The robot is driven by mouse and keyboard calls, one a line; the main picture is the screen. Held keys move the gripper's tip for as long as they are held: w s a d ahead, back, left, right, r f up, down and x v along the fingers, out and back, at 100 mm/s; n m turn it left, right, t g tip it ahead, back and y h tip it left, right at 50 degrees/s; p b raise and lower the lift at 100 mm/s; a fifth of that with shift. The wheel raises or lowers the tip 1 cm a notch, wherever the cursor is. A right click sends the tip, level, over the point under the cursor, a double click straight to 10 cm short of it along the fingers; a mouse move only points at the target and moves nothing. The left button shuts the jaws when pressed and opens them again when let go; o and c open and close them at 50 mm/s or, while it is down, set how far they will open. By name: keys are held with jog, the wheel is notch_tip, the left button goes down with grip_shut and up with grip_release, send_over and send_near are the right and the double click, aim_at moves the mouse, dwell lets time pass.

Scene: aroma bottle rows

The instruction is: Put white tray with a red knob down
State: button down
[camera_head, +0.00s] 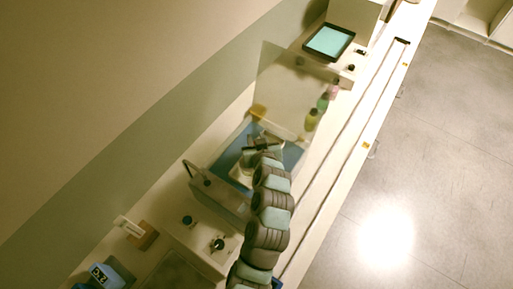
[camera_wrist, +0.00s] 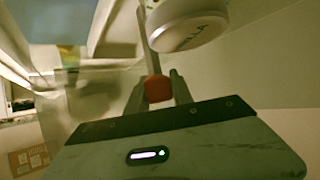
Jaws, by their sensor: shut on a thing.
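In the wrist view, my gripper (camera_wrist: 158,92) is shut on a red knob (camera_wrist: 157,88), one finger on each side of it. A thin pale bar runs up behind the knob; I cannot tell whether it is part of the white tray. In the head view, my gripper (camera_head: 262,144) is over the blue area of the counter, largely hidden by my arm. A whitish piece (camera_head: 241,173), perhaps the tray, shows just left of my arm. The tray's outline and whether it touches a surface cannot be made out.
A rounded white object (camera_wrist: 188,28) with dark lettering is close above my fingers. Yellow, green and pink bottles (camera_head: 323,103) stand in a row right of my gripper. A black-framed screen (camera_head: 330,41) is at the far end. A grey box (camera_head: 218,194) stands left of my arm.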

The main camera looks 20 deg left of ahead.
notch_tip(320, 180, down, 6)
jog(key=shift+r, duration=0.1)
dwell(0.4)
jog(key=shift+f+b, duration=0.55)
jog(key=c, duration=1.1)
grip_release()
